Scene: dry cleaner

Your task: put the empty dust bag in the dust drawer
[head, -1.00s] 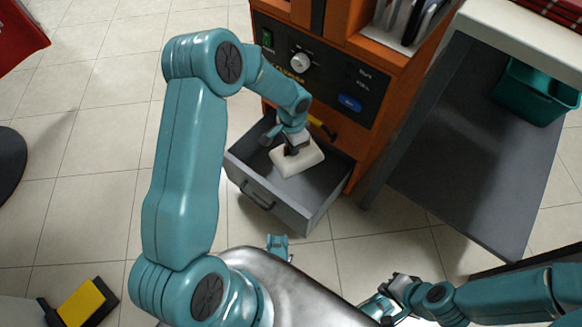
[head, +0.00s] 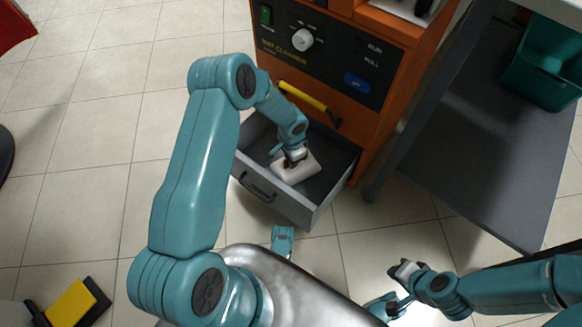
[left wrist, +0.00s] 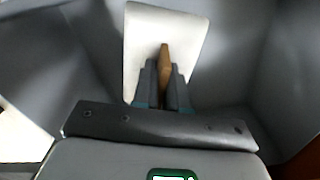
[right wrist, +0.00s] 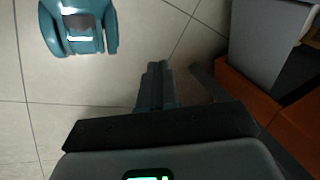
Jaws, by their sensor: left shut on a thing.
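The dust drawer (head: 318,195) is pulled out of the orange machine, a grey open box with a dark handle on its front. The pale, flat dust bag (head: 303,172) is inside the drawer's walls in the head view. My left gripper (head: 290,164) is down in the drawer and shut on the bag's brown tab, which stands up between the fingers in the left wrist view (left wrist: 165,70). Whether the bag touches the drawer floor is hard to tell. My right gripper (head: 398,268) is away from the drawer, over the floor; its fingers (right wrist: 158,85) look closed together and empty.
The orange machine (head: 350,125) has a dark control panel and a yellow-and-black handle (head: 305,100) above the drawer. A grey shelf (head: 460,140) with a teal bin (head: 545,65) stands at the right. A yellow-and-black object (head: 72,303) lies at the lower left.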

